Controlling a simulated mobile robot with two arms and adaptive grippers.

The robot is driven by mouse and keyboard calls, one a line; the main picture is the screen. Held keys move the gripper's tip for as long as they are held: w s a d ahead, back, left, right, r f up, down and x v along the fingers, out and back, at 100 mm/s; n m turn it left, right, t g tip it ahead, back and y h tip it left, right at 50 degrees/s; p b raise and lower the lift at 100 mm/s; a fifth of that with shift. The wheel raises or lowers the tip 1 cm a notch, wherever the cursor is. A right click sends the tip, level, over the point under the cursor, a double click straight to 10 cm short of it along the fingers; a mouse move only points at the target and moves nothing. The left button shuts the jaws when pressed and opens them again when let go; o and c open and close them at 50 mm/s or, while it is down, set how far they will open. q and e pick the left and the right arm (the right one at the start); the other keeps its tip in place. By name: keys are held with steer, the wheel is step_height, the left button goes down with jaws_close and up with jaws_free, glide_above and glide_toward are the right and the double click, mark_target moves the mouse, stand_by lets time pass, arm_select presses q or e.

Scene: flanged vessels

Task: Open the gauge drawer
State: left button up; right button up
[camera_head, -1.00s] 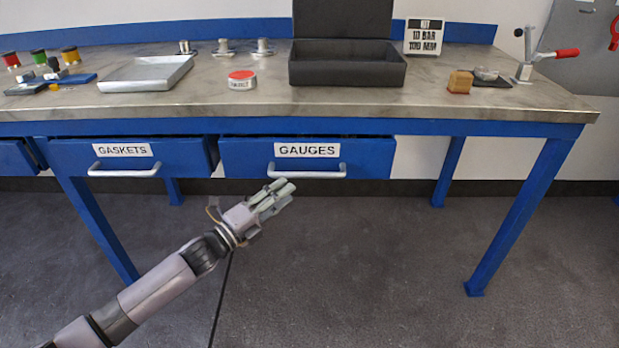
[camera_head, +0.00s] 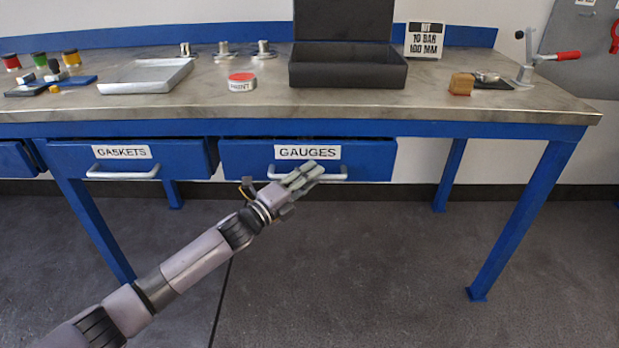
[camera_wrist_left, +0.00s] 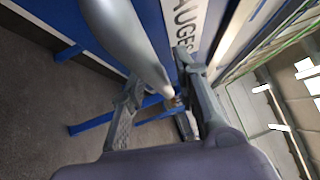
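The gauge drawer (camera_head: 235,160) is a blue front with a white GAUGES label (camera_head: 308,152) and a pale bar handle (camera_head: 338,175), under the bench top. A narrow dark gap shows above its front. My left gripper (camera_head: 308,174) is at the handle's middle and hides part of it. In the left wrist view the two fingers of my left gripper (camera_wrist_left: 158,88) are apart, with the grey handle (camera_wrist_left: 128,40) running down between them. Whether either finger touches the handle I cannot tell. My right gripper is not in view.
The GASKETS drawer (camera_head: 70,160) is beside it on the left. On the bench top (camera_head: 215,100) are a metal tray (camera_head: 145,86), a red-topped round button (camera_head: 242,82), an open black case (camera_head: 345,73) and a wooden block (camera_head: 461,84). The floor below is clear.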

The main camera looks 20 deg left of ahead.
arm_select(q)
jaws_close()
steer(key=shift+f, duration=0.1)
stand_by(0.5)
